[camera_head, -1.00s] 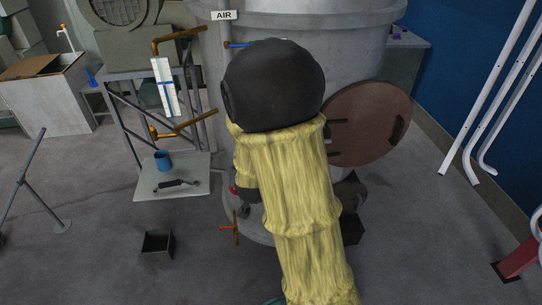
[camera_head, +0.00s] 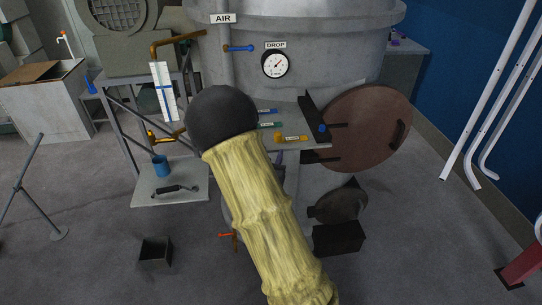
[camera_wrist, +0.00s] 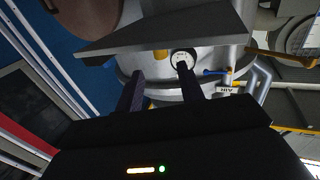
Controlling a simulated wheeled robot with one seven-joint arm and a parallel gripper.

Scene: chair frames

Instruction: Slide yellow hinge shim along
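The yellow shim (camera_head: 291,138), with a pale label, lies near the front edge of a grey shelf (camera_head: 312,143) on the large metal vessel.
A dark upright bar (camera_head: 313,117) lines the shelf's right side, near a brown round hatch (camera_head: 365,128). A gauge (camera_head: 275,64) is above the shelf. A stand with a blue mug (camera_head: 160,166) is at left. A black open box (camera_head: 155,252) is on the floor.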

